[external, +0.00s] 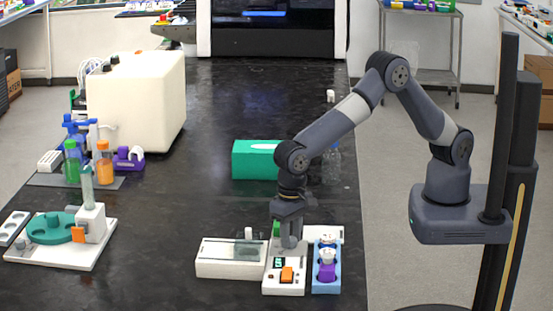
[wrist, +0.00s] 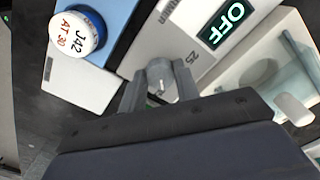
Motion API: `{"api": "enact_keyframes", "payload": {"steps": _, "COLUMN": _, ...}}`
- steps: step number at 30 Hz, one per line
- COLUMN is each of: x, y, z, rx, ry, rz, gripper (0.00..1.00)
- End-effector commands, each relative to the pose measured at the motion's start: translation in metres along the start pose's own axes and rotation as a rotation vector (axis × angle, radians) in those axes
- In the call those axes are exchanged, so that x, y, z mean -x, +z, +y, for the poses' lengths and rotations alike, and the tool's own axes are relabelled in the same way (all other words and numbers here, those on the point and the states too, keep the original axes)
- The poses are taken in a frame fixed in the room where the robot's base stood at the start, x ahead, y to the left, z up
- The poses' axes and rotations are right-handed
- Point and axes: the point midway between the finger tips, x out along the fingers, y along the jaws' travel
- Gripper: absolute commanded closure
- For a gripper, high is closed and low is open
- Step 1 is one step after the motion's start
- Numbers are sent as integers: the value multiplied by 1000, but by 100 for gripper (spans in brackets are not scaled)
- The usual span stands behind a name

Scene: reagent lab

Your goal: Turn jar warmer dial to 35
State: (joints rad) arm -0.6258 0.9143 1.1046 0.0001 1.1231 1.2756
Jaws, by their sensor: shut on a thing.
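The jar warmer (external: 284,287) is a white block on the dark bench, with an orange switch (external: 287,274) and a small dark display. In the wrist view, the grey dial (wrist: 160,74) sits between my fingers, with a short pale mark on its face. My gripper (external: 288,244) points down at the warmer, and in the wrist view (wrist: 159,86) it is shut on the dial. The number 25 is printed beside the dial, and a green sign (wrist: 228,22) reads OFF. Other scale numbers are hidden.
A blue rack (external: 318,287) stands right of the warmer. A white-lidded jar (wrist: 75,32) marked "J42 AT 30" is beside it in the wrist view. A clear-topped white box (external: 230,270) stands left. A green box (external: 255,165) is behind. The bench between left equipment and the white box is clear.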

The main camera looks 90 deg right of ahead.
Motion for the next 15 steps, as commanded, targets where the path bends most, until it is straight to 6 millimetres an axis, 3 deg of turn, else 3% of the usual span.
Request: {"api": "enact_keyframes", "payload": {"steps": 15, "x": 1, "y": 0, "z": -1, "rx": -92, "ry": -3, "rz": 2, "gripper": 92}}
